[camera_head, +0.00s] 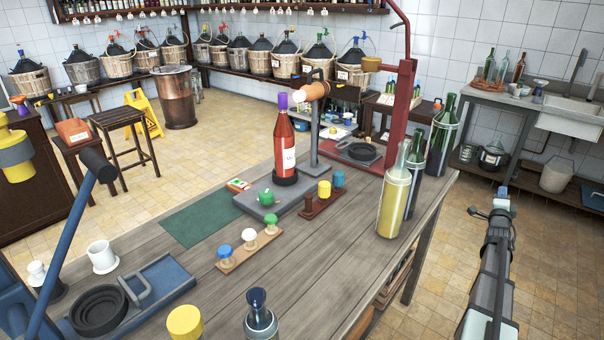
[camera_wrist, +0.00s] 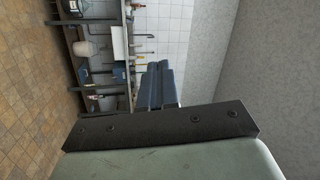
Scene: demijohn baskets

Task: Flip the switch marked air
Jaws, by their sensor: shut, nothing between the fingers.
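My gripper (camera_head: 503,194) is raised at the right of the head view, beyond the workbench's right edge and over the tiled floor. Its blue fingers (camera_wrist: 160,86) also show in the wrist view, shut together and empty. No switch with a readable "air" mark shows in either view. A grey base (camera_head: 290,208) on the workbench carries a small green part (camera_head: 266,197) and a red bottle (camera_head: 283,140) with a purple top. I cannot tell whether the green part is a switch. My gripper is well apart from all of these.
The wooden workbench (camera_head: 330,255) holds a yellow-filled bottle (camera_head: 393,205), dark green bottles (camera_head: 440,135), a red stand (camera_head: 397,115) and a blue corking device (camera_head: 150,285). A sink (camera_head: 570,115) stands at the back right. The floor around my gripper looks clear.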

